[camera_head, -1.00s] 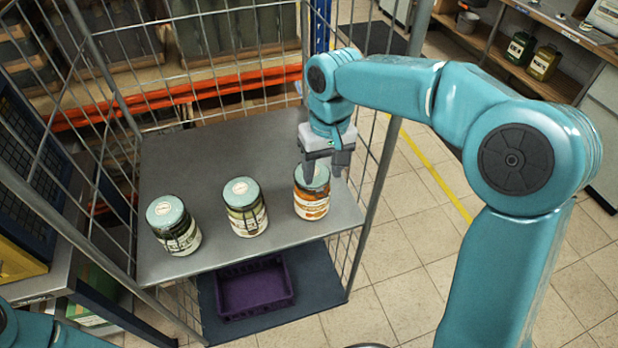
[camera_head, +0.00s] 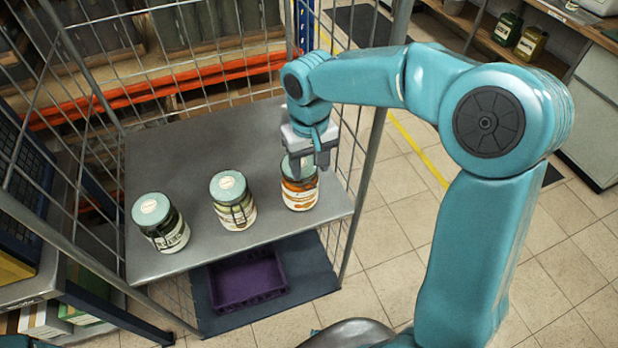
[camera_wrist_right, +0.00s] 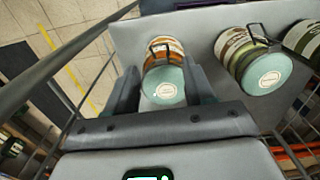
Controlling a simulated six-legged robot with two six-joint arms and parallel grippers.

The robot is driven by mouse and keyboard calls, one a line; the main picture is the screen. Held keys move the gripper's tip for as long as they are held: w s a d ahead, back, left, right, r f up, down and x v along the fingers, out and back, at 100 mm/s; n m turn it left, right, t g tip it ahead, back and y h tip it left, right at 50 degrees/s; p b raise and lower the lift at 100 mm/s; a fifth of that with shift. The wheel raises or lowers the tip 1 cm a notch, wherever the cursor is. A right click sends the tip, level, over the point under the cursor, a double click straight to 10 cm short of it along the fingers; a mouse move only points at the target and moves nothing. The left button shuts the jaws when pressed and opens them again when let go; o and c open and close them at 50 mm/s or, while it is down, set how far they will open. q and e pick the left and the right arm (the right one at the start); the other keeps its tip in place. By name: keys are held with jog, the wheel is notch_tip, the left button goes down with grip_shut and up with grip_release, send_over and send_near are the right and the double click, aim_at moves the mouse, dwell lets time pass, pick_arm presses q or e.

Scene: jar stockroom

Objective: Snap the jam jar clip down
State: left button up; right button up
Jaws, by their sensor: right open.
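A jar with an orange label (camera_head: 299,194) and pale teal lid stands upright at the right end of a grey shelf (camera_head: 190,160). I take it for the jam jar. My right gripper (camera_head: 310,167) is over its lid, open. In the right wrist view the two fingers (camera_wrist_right: 163,92) stand on either side of the jar's lid (camera_wrist_right: 165,84). A dark wire clip (camera_wrist_right: 160,48) shows on the jar's far side there, near the label; whether it is latched I cannot tell. My left gripper is not in view.
Two similar lidded jars stand to the left, a middle jar (camera_head: 234,204) and a dark-bodied jar (camera_head: 164,226). Wire cage sides and posts (camera_head: 370,170) enclose the shelf. A purple crate (camera_head: 246,281) sits on the lower deck. The shelf behind the jars is clear.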

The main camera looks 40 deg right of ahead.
aim_at(310, 187)
notch_tip(310, 187, down, 5)
jog(key=shift+f, duration=0.2)
